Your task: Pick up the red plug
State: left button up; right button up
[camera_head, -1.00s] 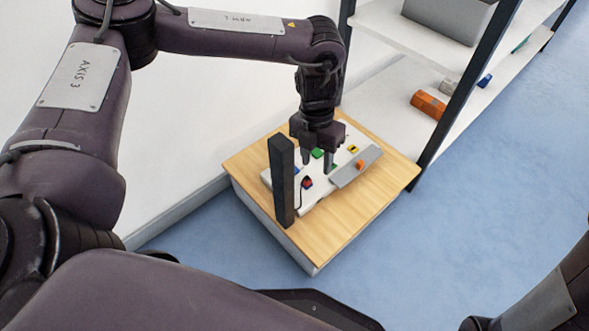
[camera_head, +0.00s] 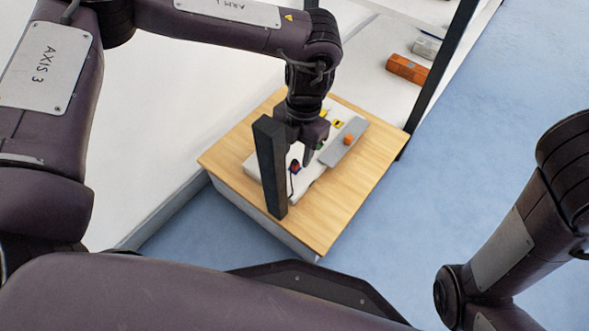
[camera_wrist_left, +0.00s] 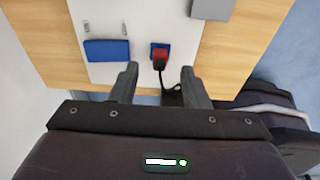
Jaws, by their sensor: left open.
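The red plug (camera_wrist_left: 161,53) sits in a blue socket (camera_wrist_left: 153,46) on the white panel, with a black cable trailing from it. In the head view the plug (camera_head: 294,166) is small, beside my left gripper. My left gripper (camera_wrist_left: 159,75) is open and empty. In the wrist view its two fingertips lie to either side of the plug's cable, just below the plug in the picture. In the head view the left gripper (camera_head: 299,157) hangs low over the panel, one finger partly hidden. My right gripper is out of view.
The panel lies on a wooden-topped box (camera_head: 340,215). A dark upright post (camera_head: 271,165) stands close to the gripper. A shelf with an orange block (camera_head: 406,69) is behind.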

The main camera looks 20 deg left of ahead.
aim_at(295, 165)
pick_arm(q)
notch_tip(295, 165, down, 2)
jog(key=shift+s+f+b, duration=0.15)
jog(key=shift+f+b, duration=0.1)
jog(key=shift+b, duration=0.35)
jog(key=shift+a+r, duration=0.1)
grip_shut()
